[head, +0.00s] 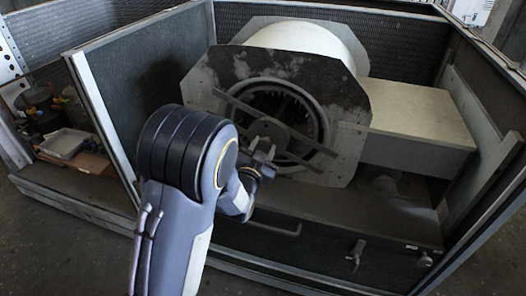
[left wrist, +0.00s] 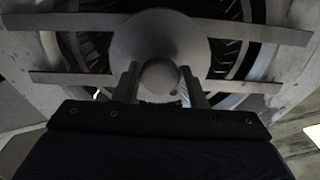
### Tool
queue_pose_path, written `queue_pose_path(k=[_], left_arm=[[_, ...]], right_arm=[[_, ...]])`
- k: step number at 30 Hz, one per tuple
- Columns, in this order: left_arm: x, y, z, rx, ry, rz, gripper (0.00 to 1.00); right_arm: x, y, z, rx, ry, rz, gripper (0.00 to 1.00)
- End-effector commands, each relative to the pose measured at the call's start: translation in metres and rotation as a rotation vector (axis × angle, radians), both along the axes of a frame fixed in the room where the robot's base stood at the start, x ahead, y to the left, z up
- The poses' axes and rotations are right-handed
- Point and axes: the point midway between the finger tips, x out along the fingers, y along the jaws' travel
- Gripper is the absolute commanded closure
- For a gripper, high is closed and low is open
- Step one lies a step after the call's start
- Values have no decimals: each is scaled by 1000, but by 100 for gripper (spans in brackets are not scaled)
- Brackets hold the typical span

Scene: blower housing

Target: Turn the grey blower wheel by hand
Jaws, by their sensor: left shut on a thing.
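The blower wheel (head: 300,110) sits inside the round opening of the blower housing (head: 342,92). Its ribbed ring shows dark behind two flat crossbars, and it also shows in the left wrist view (left wrist: 234,62). A round grey hub (left wrist: 160,32) is at the centre, with a rounded shaft end (left wrist: 158,76) pointing at the wrist camera. My left gripper (head: 262,158) is in front of the opening. In the left wrist view its fingers (left wrist: 160,88) are closed on either side of the shaft end. My right gripper is out of view.
A metal-framed cabinet surrounds the housing, with a dark panel (head: 150,85) on the left. A pale box (head: 415,112) stands right of the housing. A shelf of small items (head: 65,140) is at far left. The lower front panel (head: 330,240) has a handle and knobs.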

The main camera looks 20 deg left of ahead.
Motion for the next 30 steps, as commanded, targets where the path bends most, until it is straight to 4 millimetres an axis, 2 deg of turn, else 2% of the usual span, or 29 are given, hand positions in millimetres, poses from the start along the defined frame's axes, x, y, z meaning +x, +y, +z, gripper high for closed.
queue_pose_path(k=[9, 10, 14, 23, 26, 30], left_arm=[[0, -1, 0, 13, 1, -1, 100], [0, -1, 0, 13, 1, -1, 59], [0, 0, 0, 12, 1, 0, 42], [-2, 0, 0, 11, 1, 0, 41], [-11, 0, 0, 11, 3, -1, 41], [-34, 1, 1, 9, 4, 0, 41]], right_arm=[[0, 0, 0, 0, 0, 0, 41], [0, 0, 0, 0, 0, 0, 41], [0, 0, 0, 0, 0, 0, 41], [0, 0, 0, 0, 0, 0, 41], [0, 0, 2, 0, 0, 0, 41], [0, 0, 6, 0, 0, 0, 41]])
